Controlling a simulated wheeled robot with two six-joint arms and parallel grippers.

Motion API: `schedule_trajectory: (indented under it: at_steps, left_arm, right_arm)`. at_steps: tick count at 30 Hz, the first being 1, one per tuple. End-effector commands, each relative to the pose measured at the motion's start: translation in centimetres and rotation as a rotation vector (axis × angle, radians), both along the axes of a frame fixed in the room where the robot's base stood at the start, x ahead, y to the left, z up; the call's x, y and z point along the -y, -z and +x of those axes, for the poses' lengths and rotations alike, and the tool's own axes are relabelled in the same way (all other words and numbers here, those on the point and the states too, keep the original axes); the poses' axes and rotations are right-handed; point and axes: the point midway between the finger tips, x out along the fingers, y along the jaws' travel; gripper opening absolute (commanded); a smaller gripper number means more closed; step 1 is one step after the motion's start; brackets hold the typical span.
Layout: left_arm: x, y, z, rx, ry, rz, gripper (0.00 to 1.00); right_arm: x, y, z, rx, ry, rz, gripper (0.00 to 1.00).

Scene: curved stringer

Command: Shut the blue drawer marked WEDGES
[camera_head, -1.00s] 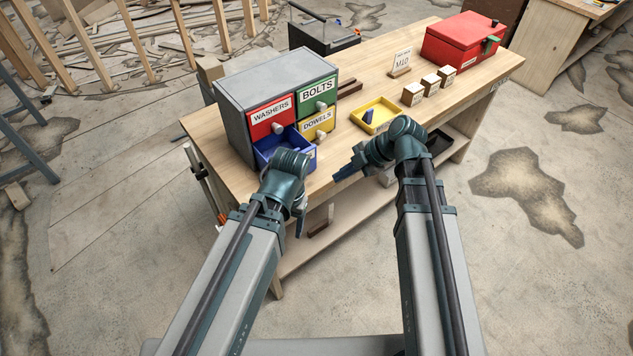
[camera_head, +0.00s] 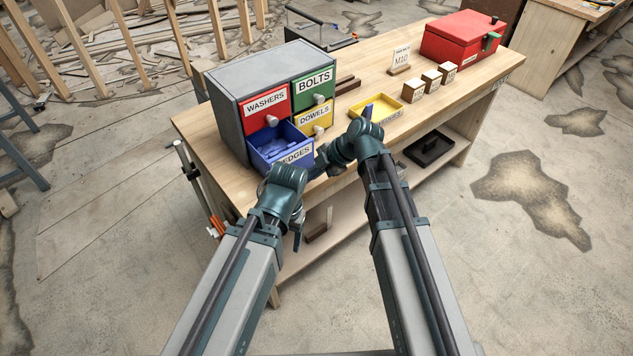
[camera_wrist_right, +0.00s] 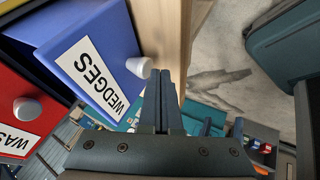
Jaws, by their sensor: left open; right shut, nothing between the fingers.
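The blue WEDGES drawer (camera_head: 279,137) stands pulled out at the lower left of the grey cabinet, with blue contents inside. In the right wrist view, its front (camera_wrist_right: 92,65) carries the WEDGES label and a pale knob (camera_wrist_right: 139,67). My right gripper (camera_wrist_right: 166,76) is shut and empty, its fingertips close beside the knob; contact cannot be told. In the head view, my right gripper (camera_head: 318,163) is partly hidden at the drawer's front right. My left gripper (camera_head: 297,240) is open, hanging low before the bench edge, below the drawer. My left wrist covers part of the drawer front.
The grey cabinet (camera_head: 238,87) also has red WASHERS (camera_head: 267,107), green BOLTS (camera_head: 314,89) and yellow DOWELS (camera_head: 315,119) drawers, all appearing shut. A yellow tray (camera_head: 402,114), several small wooden blocks (camera_head: 413,90) and a red box (camera_head: 462,39) stand farther right on the bench.

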Motion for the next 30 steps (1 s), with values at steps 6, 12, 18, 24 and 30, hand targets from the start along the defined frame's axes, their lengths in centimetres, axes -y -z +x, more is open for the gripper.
schedule_trajectory:
  at_steps: [6, 12, 18, 24, 30]
  left_arm:
    - [0.0, 0.0, 0.0, 0.000, 0.000, 0.000, 0.66]
    - [0.0, 0.0, 0.0, 0.000, 0.000, 0.000, 0.66]
    - [0.0, 0.0, 0.0, 0.000, 0.000, 0.000, 0.66]
    - [0.0, 0.0, 0.0, 0.000, 0.000, 0.000, 0.66]
    - [0.0, 0.0, 0.0, 0.000, 0.000, 0.000, 0.66]
  right_arm:
    - [-0.3, 0.0, 0.4, -0.001, 0.001, 0.000, 0.00]
    - [-0.3, 0.0, 0.4, -0.001, 0.001, 0.000, 0.00]
    - [-1.7, 0.0, 2.8, -0.001, -0.002, 0.000, 0.00]
    - [-5.1, 0.0, 7.4, -0.001, -0.003, -0.001, 0.00]
    - [-7.0, 0.0, 9.8, 0.001, 0.000, -0.001, 0.00]
